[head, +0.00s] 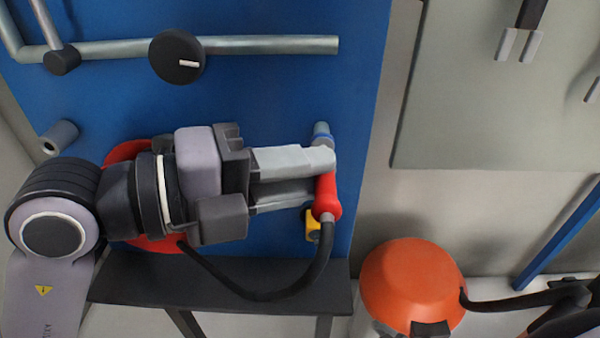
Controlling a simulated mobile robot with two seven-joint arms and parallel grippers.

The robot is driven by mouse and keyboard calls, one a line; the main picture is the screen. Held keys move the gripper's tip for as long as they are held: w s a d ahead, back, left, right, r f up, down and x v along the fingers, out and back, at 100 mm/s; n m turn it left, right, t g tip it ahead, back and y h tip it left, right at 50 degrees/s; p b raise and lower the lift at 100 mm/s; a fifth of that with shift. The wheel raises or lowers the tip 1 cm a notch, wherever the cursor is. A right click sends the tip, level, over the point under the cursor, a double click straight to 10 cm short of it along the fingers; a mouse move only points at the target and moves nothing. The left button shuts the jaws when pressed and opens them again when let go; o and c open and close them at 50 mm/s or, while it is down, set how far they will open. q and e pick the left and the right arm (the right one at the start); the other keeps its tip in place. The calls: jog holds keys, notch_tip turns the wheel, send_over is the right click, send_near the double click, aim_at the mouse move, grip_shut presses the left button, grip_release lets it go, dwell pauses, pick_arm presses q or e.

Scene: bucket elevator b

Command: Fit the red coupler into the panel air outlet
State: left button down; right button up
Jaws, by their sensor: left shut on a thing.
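My left gripper (319,177) reaches in from the left and is shut on the red coupler (327,197) in front of the blue panel (270,110). The coupler is roughly upright, its rounded lower end showing below the fingers and its upper part partly covered by them. A black hose (318,268) runs from its lower end and curves back left under the gripper. The air outlet, seemingly the small blue-grey fitting (322,130), is just above the fingertips. The fingers hide whether coupler and outlet touch.
A pipe with a black knob (177,57) crosses the panel above. A red round part (122,152) is behind my gripper, and a yellow fitting (313,226) is beside the coupler. A dark bench (220,282) is below. An orange dome (412,285) stands right.

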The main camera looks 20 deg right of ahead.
pick_arm(q)
jog(key=shift+w+d, duration=0.2)
jog(key=shift+w, duration=0.5)
pick_arm(e)
jog(key=shift+r, duration=0.15)
pick_arm(q)
jog(key=c, duration=0.9)
grip_release()
jog(key=shift+w, duration=0.1)
jog(key=v, duration=0.7)
pick_arm(e)
jog(key=shift+s+d+f, duration=0.1)
jog(key=shift+f, duration=0.45)
